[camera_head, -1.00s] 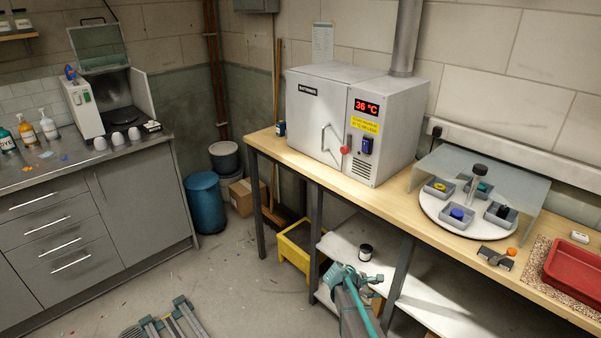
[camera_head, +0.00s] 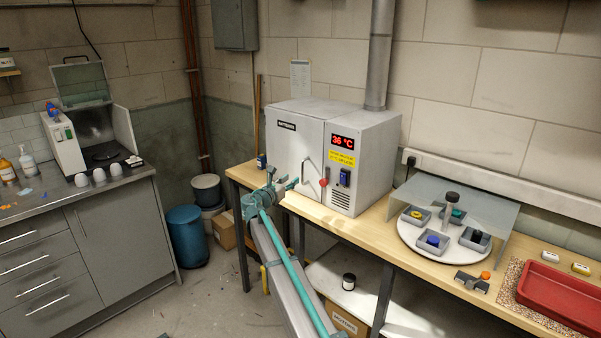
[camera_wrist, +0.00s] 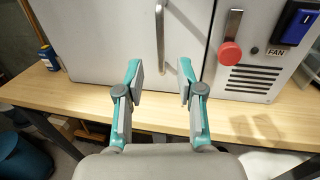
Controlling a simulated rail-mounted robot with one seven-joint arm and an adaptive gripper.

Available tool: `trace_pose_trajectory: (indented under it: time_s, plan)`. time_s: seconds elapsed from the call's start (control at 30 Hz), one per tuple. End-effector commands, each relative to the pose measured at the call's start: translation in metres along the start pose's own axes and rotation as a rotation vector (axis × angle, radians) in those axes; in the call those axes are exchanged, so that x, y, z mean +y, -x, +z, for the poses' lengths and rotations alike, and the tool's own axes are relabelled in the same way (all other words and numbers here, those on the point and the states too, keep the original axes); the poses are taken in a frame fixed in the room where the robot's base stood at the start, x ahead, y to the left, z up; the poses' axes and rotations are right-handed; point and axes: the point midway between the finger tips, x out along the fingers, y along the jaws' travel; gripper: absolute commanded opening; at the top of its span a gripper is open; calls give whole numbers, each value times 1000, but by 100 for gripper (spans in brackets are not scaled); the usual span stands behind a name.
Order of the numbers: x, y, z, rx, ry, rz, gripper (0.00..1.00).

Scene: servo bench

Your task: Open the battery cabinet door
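The battery cabinet (camera_head: 300,155) is a grey box on the wooden bench, with a "36 °C" display on its right panel. Its door (camera_head: 291,152) is closed. A pale bar handle (camera_head: 305,172) stands on the door; in the wrist view the handle (camera_wrist: 160,35) is upright, ahead of and between my fingers. A lever with a red knob (camera_wrist: 229,53) is just right of the door; it also shows in the head view (camera_head: 323,182). My gripper (camera_wrist: 160,80) is open and empty, short of the handle, apart from it. In the head view my gripper (camera_head: 284,188) is in front of the door.
A blue switch (camera_wrist: 297,22) and a FAN vent are right of the knob. A small blue can (camera_wrist: 48,58) stands left of the cabinet. The bench edge (camera_wrist: 75,110) runs below my fingers. A turntable with several trays (camera_head: 420,246) stands to the right.

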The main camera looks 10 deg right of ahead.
Motion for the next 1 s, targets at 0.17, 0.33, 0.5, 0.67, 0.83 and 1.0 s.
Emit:
trace_pose_trajectory:
  time_s: [0.17, 0.33, 0.5, 0.67, 0.83, 1.0]
  plan:
    - [1, -25, 2, 1, -1, -3, 37]
    - [1, -55, 2, 2, -2, -3, 37]
    - [1, -82, 0, 3, -2, -2, 37]
    - [0, -96, -1, 3, -3, -2, 37]
    - [-1, -98, -1, 2, -3, -1, 37]
    - [-1, -98, -1, 2, -3, -1, 32]
